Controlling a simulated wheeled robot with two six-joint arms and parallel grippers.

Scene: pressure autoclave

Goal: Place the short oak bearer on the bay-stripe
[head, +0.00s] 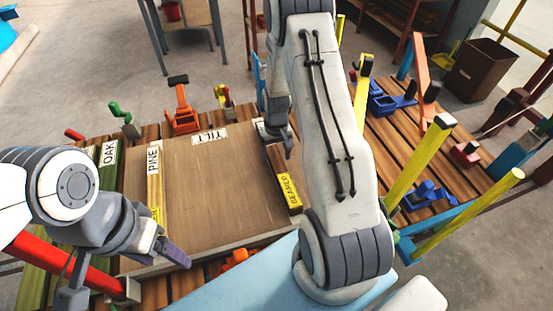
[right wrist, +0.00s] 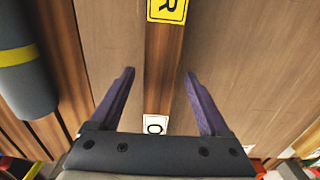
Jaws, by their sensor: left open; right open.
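A brown wooden bearer (head: 285,173) with a yellow BEARER label lies along the right side of the wide brown board (head: 215,180). In the right wrist view the bearer (right wrist: 165,65) runs between the two fingers, with a yellow label and a white "O" label. My right gripper (right wrist: 160,73) is open, one finger on each side of it; contact cannot be told. In the head view its arm partly hides it (head: 278,135). My left gripper (head: 172,252) is open and empty near the board's lower left corner. I cannot make out a bay-stripe for certain.
A pale bar labelled PINE (head: 154,175) lies at the board's left edge, beside green timber labelled OAK (head: 107,170). Orange (head: 182,115) and blue (head: 385,100) clamps stand around the slatted table. Yellow posts (head: 420,165) rise at right. My right arm hides part of the table.

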